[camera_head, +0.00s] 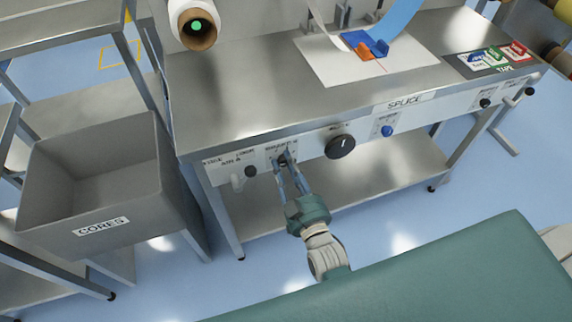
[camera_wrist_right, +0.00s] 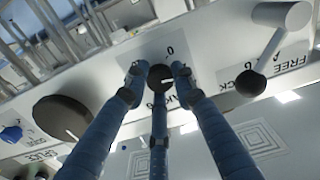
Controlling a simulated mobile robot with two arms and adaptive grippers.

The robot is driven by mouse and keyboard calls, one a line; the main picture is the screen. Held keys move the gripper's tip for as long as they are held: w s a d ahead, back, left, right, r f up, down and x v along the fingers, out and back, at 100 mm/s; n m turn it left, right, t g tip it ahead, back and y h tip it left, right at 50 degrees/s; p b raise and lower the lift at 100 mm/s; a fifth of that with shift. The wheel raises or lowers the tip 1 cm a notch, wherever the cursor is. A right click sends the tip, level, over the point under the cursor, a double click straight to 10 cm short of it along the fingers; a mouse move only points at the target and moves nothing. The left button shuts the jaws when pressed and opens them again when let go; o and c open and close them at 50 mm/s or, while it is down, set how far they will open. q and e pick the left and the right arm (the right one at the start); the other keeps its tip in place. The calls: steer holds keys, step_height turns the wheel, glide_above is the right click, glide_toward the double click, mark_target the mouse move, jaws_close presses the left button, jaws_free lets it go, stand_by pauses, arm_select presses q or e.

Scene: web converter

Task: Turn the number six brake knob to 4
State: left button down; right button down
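A small dark knob (camera_wrist_right: 161,78) sits on the white front strip of the steel table, over a label with dial marks that is partly covered. In the head view the knob (camera_head: 283,160) is mostly hidden by my fingers. My right gripper (camera_head: 285,162) reaches up to it from below. In the right wrist view my right gripper (camera_wrist_right: 159,75) has its three blue fingers closed in around the knob, with tips against its sides. The knob's pointer mark cannot be read clearly. My left gripper is not in view.
A large black knob (camera_head: 341,147), a blue knob (camera_head: 387,131) and a small black knob (camera_head: 250,171) share the front strip. A white lever (camera_head: 237,183) hangs at its left end. A grey CORES bin (camera_head: 97,177) stands at left. A lower shelf (camera_head: 262,212) runs underneath.

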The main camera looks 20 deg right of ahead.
steer(key=shift+m, duration=0.4)
steer(key=shift+m+p, duration=0.6)
steer(key=shift+m, duration=0.1)
steer(key=m+p, duration=0.1)
steer(key=m, duration=0.1)
steer(key=shift+m, duration=0.3)
steer(key=m, duration=0.2)
steer(key=shift+f+m, duration=0.1)
steer(key=shift+m, duration=0.2)
steer(key=shift+a+m+p, duration=0.1)
steer(key=shift+m+p, duration=0.25)
steer(key=shift+m, duration=1.15)
steer(key=shift+f, duration=0.1)
steer(key=c, duration=1.5)
jaws_free()
steer(key=shift+o, duration=0.3)
